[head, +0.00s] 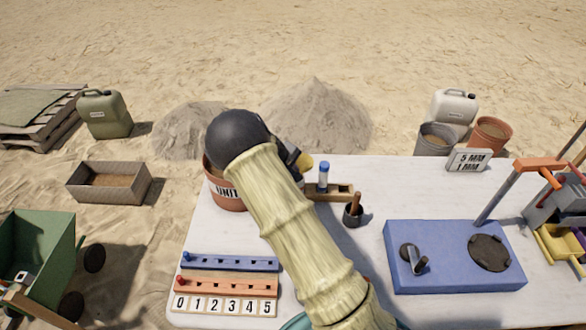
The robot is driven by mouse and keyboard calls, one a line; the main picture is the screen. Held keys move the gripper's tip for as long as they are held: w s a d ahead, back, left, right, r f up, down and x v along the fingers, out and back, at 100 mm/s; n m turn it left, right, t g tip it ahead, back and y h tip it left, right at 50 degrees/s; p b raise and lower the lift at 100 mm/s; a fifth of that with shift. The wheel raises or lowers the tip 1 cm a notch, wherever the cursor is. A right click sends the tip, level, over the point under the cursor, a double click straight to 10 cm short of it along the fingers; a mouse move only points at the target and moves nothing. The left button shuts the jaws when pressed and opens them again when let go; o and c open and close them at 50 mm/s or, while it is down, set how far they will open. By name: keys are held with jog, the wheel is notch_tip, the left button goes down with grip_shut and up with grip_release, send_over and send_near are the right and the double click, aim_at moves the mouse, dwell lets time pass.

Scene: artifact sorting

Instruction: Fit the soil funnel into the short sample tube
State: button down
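My arm reaches from the bottom edge over the table, ending in a dark round joint. A small dark and yellow part beside this joint seems to belong to my gripper (300,160). The arm hides most of it, so its fingers and anything in them cannot be made out. A small upright tube with a blue top (323,176) stands at a wooden rack (343,192), just right of the gripper. I cannot tell whether it is the short sample tube. I cannot make out the soil funnel.
A terracotta pot marked UNIT (221,192) stands partly behind my arm. A dark cup (353,216) with a wooden handle is beside the rack. A blue box (450,275) lies right, a numbered peg board (226,284) front left.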

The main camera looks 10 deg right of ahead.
jog(key=shift+f, duration=0.45)
jog(key=c, duration=1.6)
grip_release()
jog(key=b+v, duration=0.2)
jog(key=v, duration=1.5)
jog(key=shift+a+r, duration=0.1)
jog(key=shift+r, duration=0.1)
jog(key=s+d+m+y, duration=0.1)
jog(key=s+d+m, duration=0.1)
jog(key=s, duration=0.6)
jog(key=s+d+m+g+y+p, duration=0.1)
jog(key=s+d+m+y, duration=0.1)
jog(key=s, duration=0.6)
jog(key=s+d+r+m+y+p, duration=0.1)
jog(key=s+d+m+y, duration=0.1)
jog(key=s+d+m, duration=0.2)
jog(key=shift+s+d+g, duration=0.15)
jog(key=shift+s+d, duration=0.2)
jog(key=shift+s, duration=0.45)
jog(key=shift+s+d+g, duration=0.1)
jog(key=shift+s+d, duration=0.25)
jog(key=shift+s, duration=0.45)
jog(key=shift+s+d+g, duration=0.15)
jog(key=shift+s+d, duration=0.2)
jog(key=shift+s, duration=0.4)
